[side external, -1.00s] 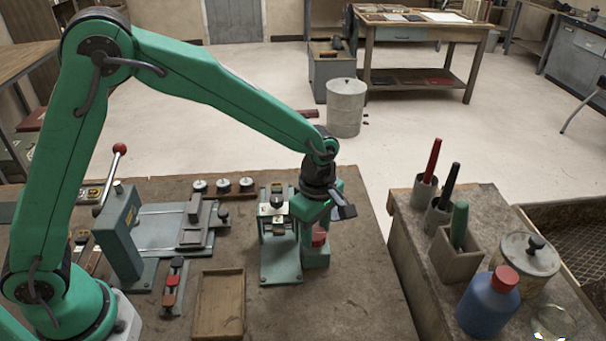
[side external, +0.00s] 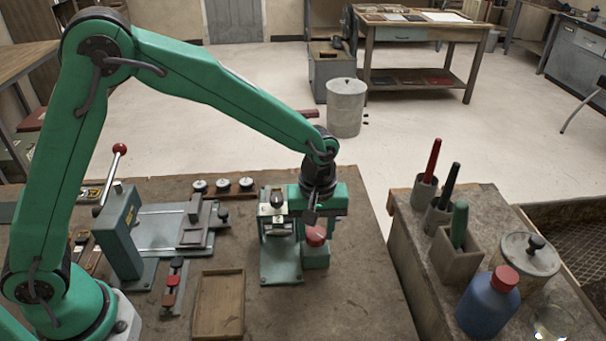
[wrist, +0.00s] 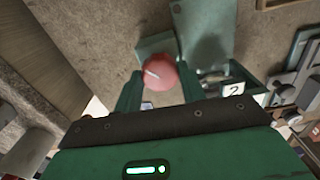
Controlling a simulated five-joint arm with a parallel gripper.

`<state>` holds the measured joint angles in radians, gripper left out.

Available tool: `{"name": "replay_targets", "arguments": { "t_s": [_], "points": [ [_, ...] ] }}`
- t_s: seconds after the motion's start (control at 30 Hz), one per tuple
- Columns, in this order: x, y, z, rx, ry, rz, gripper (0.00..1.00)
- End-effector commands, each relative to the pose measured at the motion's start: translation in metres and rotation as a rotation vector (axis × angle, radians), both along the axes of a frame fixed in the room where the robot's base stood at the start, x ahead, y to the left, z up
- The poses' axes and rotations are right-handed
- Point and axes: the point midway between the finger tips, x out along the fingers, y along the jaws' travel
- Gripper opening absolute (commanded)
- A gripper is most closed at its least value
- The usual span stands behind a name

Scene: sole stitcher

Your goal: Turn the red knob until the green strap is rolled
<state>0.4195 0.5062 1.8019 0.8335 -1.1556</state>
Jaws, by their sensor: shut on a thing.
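The red knob (side external: 316,236) sits on a green block at the right side of a small green machine (side external: 281,270) on the workbench. In the wrist view the knob (wrist: 159,73), with a pale line on its top, is between the two green fingers of my gripper (wrist: 158,82). My gripper (side external: 315,222) points down from above and is shut on the knob. I cannot make out the green strap clearly in either view. A plate marked "2" (wrist: 234,90) shows beside the right finger.
A shallow wooden tray (side external: 219,304) lies left of the machine. A green lever press (side external: 121,230) stands farther left. Three small round parts (side external: 223,185) sit behind. A side bench at right holds handled tools and a blue bottle (side external: 488,303). The bench right of the machine is clear.

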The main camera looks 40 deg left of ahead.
Motion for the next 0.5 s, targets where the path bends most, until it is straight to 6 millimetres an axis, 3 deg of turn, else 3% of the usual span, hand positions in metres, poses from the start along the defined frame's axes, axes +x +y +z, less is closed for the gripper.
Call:
{"name": "replay_targets", "arguments": {
  "t_s": [0.5],
  "points": [
    [-0.0003, -0.0004, 0.0015, 0.0, 0.0, -0.491, 0.17]
  ]
}}
